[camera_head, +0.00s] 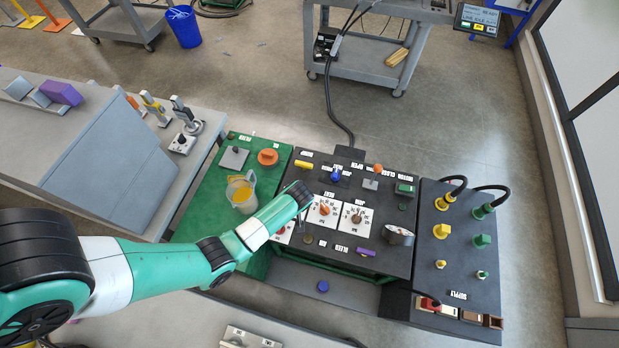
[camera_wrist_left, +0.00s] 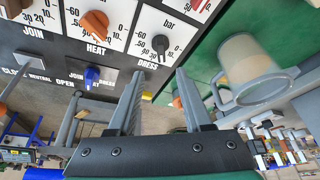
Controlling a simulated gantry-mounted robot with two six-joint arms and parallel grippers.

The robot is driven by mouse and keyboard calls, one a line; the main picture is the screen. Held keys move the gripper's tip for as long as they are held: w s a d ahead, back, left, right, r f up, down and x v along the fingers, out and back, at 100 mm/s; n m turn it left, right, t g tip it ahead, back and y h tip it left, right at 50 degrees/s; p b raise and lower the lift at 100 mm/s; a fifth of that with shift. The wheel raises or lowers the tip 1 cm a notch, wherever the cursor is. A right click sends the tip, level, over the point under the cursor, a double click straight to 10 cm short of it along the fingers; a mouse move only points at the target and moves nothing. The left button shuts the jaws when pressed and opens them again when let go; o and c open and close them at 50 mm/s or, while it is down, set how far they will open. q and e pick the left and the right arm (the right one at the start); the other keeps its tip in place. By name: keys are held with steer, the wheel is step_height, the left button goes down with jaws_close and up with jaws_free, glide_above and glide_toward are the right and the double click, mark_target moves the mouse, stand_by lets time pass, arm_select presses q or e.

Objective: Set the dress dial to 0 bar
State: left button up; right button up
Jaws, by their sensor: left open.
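The dress dial (camera_wrist_left: 160,43) is a small dark knob on a white plate with a bar scale, above the DRESS label in the left wrist view. Its pointer setting is too small to read surely. In the head view my left arm largely covers this dial. My left gripper (camera_wrist_left: 159,74) is open and empty. Its fingertips are near the dial's lower edge, with the knob just beyond the gap between them. In the head view its dark wrist end (camera_head: 301,194) is over the panel. My right gripper is not in view.
The orange heat dial (camera_wrist_left: 95,25) and brown join dial (camera_wrist_left: 18,7) sit beside the dress dial. A clear jug (camera_wrist_left: 244,66) stands close to the right finger's side. The supply panel (camera_head: 465,265) carries connectors and cables.

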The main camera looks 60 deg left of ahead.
arm_select(q)
steer(key=b+x, duration=0.6)
steer(key=x, duration=0.5)
steer(key=shift+a+f, duration=0.25)
steer(key=shift+f, duration=0.05)
jaws_close()
